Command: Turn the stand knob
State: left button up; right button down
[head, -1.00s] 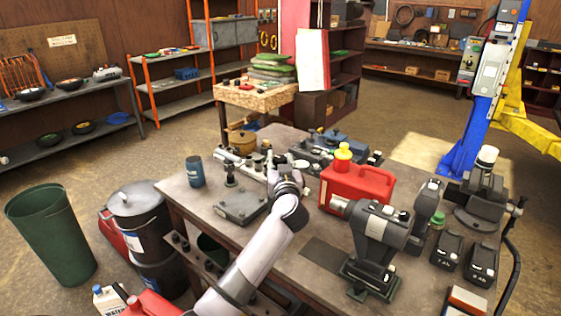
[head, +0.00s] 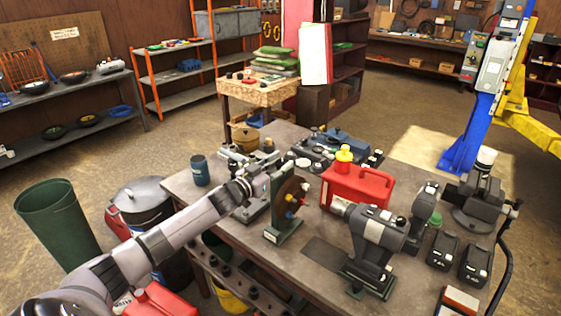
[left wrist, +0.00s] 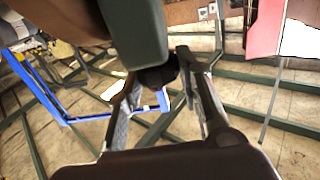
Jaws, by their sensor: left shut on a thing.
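The stand (head: 271,222) is a dark green upright post on a foot, standing on the workbench. It carries a brown round disc with small coloured knobs on its right side. My left gripper (head: 252,184) is at the post's left side, away from the disc. In the left wrist view the green post (left wrist: 134,35) comes down from the top, and a black stand knob (left wrist: 158,77) sits between my two fingers, which are shut on it. In the head view this knob is hidden by the gripper. My right gripper is not in view.
The workbench (head: 224,238) also carries a red fuel can (head: 358,188) right of the stand, a grey bench machine (head: 375,235) in front and a blue cup (head: 200,171) at the left. A dark mat (head: 323,254) lies flat near the stand's foot.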

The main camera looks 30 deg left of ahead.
pick_arm(q)
jog(key=m+h, duration=0.1)
jog(key=h, duration=0.1)
jog(key=m+h+b, duration=0.1)
jog(key=shift+w+a+g+h, duration=0.1)
jog(key=shift+a+g+h, duration=0.25)
jog(key=shift+g+h, duration=0.05)
jog(key=shift+m+g+h+b, duration=0.4)
jog(key=shift+m+h+b, duration=0.3)
jog(key=shift+m+h, duration=0.25)
jog(key=m+g+h+b, duration=0.1)
jog(key=m+h+b, duration=0.1)
jog(key=b, duration=0.1)
jog(key=m+g+h+b, duration=0.2)
jog(key=h+b, duration=0.1)
jog(key=b, duration=0.1)
jog(key=shift+w+a+f+g, duration=0.15)
jog(key=shift+f+g, duration=0.05)
jog(key=shift+g, duration=0.1)
jog(key=shift+r+m+g+h+b, duration=0.2)
jog(key=shift+m+g+h+b, duration=0.25)
jog(key=shift+b, duration=0.5)
jog(key=o, duration=1.1)
